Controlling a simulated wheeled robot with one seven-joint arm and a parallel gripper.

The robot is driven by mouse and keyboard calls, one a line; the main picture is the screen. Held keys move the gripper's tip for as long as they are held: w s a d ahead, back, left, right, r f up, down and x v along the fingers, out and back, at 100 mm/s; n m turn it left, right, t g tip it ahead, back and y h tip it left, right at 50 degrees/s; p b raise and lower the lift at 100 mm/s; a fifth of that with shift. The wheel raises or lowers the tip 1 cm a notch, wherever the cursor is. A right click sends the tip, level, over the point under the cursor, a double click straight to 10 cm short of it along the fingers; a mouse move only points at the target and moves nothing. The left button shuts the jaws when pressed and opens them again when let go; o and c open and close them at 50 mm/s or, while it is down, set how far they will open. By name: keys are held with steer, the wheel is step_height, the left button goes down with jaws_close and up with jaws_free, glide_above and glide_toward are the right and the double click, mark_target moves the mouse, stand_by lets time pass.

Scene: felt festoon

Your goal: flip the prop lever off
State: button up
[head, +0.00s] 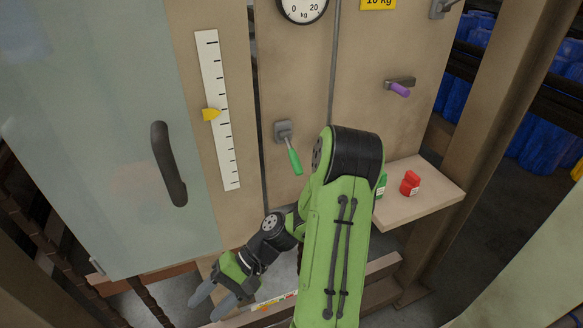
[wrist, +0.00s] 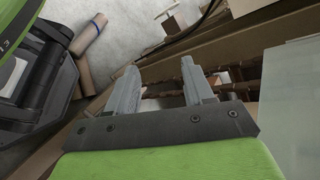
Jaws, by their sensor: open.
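A lever with a green handle (head: 294,161) is mounted on a grey block on the beige panel, its handle slanting down to the right. A second lever with a purple handle (head: 399,89) sits further right on the panel. No label shows which one is the prop lever. My gripper (head: 212,301) is low in front of the panel, below and left of the green handle and well apart from it. It is open and empty; its two grey fingers also show in the wrist view (wrist: 159,68), where neither lever is seen.
A glass door with a dark handle (head: 168,165) is on the left. A white scale (head: 218,110) with a yellow pointer stands beside it. A small shelf (head: 430,198) at right holds a red object (head: 410,183) and a green one. My arm partly covers the panel's lower middle.

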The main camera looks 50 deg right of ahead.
steer(key=w+d+m+t+y+b, duration=0.1)
steer(key=w+d+m+t+y, duration=0.1)
steer(key=d+m+t, duration=0.4)
steer(key=m+t+h+b, duration=0.1)
steer(key=m+t+h, duration=1.3)
steer(key=m+h, duration=1.1)
glide_toward(296, 163)
steer(key=shift+n+h, duration=0.3)
steer(key=shift+n, duration=0.5)
steer(key=x, duration=0.6)
steer(key=f+b+x, duration=0.1)
steer(key=x, duration=0.3)
steer(key=shift+w+d, duration=0.35)
steer(key=shift+w, duration=0.1)
jaws_close()
